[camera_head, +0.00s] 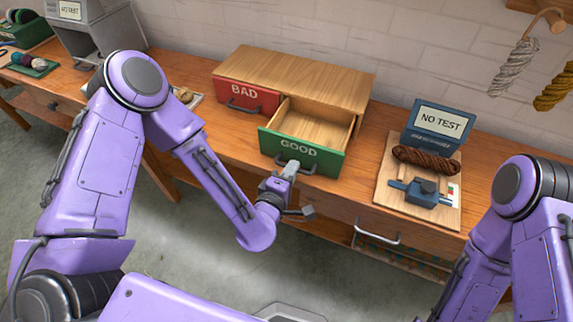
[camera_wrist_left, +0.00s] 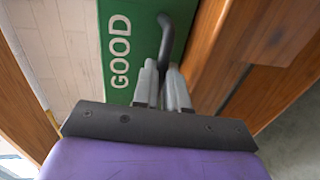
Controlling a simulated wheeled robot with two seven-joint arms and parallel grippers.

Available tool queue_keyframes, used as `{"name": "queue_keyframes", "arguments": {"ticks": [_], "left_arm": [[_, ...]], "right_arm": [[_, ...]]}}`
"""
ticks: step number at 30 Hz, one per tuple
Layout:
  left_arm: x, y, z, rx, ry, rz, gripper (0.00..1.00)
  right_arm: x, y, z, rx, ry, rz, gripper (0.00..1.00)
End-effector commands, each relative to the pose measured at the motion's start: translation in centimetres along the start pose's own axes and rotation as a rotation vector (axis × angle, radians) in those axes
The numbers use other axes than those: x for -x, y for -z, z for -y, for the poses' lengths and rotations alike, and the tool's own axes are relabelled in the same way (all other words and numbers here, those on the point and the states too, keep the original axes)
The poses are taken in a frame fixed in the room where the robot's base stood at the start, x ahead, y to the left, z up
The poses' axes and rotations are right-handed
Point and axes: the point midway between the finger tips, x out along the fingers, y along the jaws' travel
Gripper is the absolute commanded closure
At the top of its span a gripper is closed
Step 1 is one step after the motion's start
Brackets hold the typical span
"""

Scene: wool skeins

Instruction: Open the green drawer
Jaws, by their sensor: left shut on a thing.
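The green drawer (camera_head: 300,153), marked GOOD, stands pulled out of the wooden drawer box (camera_head: 300,72), and its bare inside shows. Its green front also shows in the left wrist view (camera_wrist_left: 119,50). My left gripper (camera_head: 289,170) is at the drawer's front and shut on its dark handle (camera_head: 309,169). In the left wrist view the fingers (camera_wrist_left: 165,80) close around the handle (camera_wrist_left: 166,35). Of my right arm only purple links show at the right edge; its gripper is out of view.
A red drawer (camera_head: 248,96) marked BAD is shut beside the green one. To the right, a wooden board (camera_head: 392,191) holds a brown skein (camera_head: 427,160), a blue clamp-like device (camera_head: 424,192) and a NO TEST display (camera_head: 440,122). A grey machine (camera_head: 95,35) stands at the far left.

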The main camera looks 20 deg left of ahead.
Motion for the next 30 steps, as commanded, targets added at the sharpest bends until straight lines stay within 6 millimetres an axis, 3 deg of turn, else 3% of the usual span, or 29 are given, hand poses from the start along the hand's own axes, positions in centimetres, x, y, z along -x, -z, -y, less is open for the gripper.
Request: {"name": "queue_keyframes", "arguments": {"ticks": [8,9,11,22,28,30], "left_arm": [[0.1,-0.1,0.1,-0.002,0.003,0.003,1.0],[0.1,-0.1,0.1,-0.002,0.003,0.003,0.78],[0.1,-0.1,0.1,-0.002,0.003,0.002,0.63],[0.9,-0.2,0.2,-0.002,0.003,0.004,0.63],[5.5,-0.2,0.6,-0.005,0.005,0.009,0.63],[7.3,-0.3,-0.7,-0.009,0.007,0.009,0.63]], "right_arm": [[0.0,0.0,0.0,0.0,0.0,0.0,0.57],[0.0,0.0,0.0,0.0,0.0,0.0,0.57],[0.0,0.0,0.0,0.0,0.0,0.0,0.57],[-0.4,-0.2,0.0,0.0,0.0,0.0,0.57],[-1.9,-0.8,0.2,0.0,0.0,0.0,0.57],[0.7,0.2,-0.1,0.001,-0.001,0.001,0.57]]}}
